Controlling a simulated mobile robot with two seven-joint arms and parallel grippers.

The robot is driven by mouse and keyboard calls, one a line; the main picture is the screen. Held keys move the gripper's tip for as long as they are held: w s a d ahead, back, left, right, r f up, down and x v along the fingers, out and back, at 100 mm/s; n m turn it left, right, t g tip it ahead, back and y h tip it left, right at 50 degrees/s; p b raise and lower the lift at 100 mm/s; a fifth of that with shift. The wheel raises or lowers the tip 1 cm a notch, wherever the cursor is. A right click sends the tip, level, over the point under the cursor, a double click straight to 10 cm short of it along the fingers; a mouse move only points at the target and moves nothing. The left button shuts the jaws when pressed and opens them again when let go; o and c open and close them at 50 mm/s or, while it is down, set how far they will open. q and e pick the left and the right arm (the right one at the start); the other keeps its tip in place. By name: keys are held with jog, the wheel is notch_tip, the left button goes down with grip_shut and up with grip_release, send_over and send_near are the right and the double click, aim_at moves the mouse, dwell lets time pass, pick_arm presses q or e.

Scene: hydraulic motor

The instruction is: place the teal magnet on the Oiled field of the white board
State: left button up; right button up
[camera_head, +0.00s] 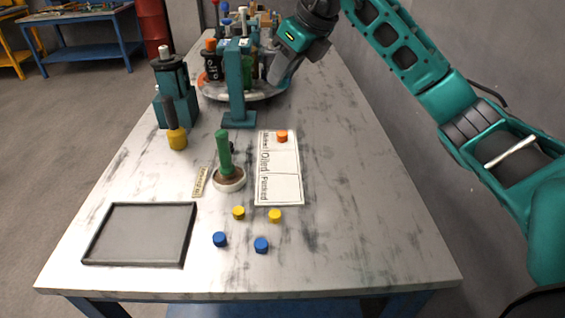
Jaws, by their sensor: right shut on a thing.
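The white board (285,185) lies flat on the table, with three lettered fields; the Oiled field (280,161) is the middle one and is bare. An orange magnet (282,136) sits on the far field. I cannot make out a teal magnet. My right gripper (276,80) is over the right side of the round carousel, beyond the board. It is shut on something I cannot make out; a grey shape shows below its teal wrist. My left gripper is not in view.
Two yellow magnets (239,212) and two blue magnets (261,245) lie before the board. A green-handled stamp (225,160) stands left of it. A teal post (236,90) stands before the loaded carousel (240,96). A grey tray (138,206) is front left. The table's right side is clear.

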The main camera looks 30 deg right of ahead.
notch_tip(320, 180, down, 14)
jog(key=shift+b, duration=1.05)
jog(key=shift+f+b, duration=0.35)
jog(key=shift+f, duration=2)
jog(key=shift+f, duration=0.1)
jog(key=shift+f, duration=0.15)
jog(key=o, duration=1)
jog(key=shift+r, duration=0.35)
jog(key=p+v, duration=0.1)
jog(key=v, duration=1.1)
jog(key=shift+f+p, duration=0.1)
jog(key=shift+p, duration=0.2)
